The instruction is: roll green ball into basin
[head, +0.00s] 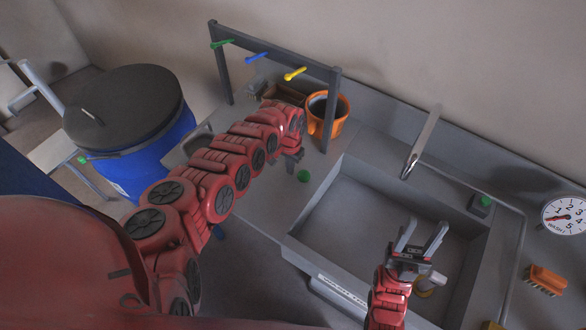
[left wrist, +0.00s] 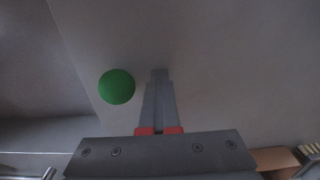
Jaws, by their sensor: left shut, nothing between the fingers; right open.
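The green ball (head: 303,176) lies on the grey counter just left of the basin (head: 340,222). In the left wrist view the ball (left wrist: 117,86) sits to the left of my closed fingers, apart from them. My left gripper (head: 294,165) is shut and empty, pointing down close to the ball on its upper left side; its fingers (left wrist: 160,95) show in the left wrist view. My right gripper (head: 425,238) is open and empty above the basin, its fingers pointing up in the picture.
An orange mug (head: 327,113) and a rack (head: 275,62) with coloured pegs stand behind. A tap (head: 424,143) rises at the basin's back edge. A brush (head: 546,280) and a dial (head: 566,215) are at the right. A blue barrel (head: 150,160) stands at the left.

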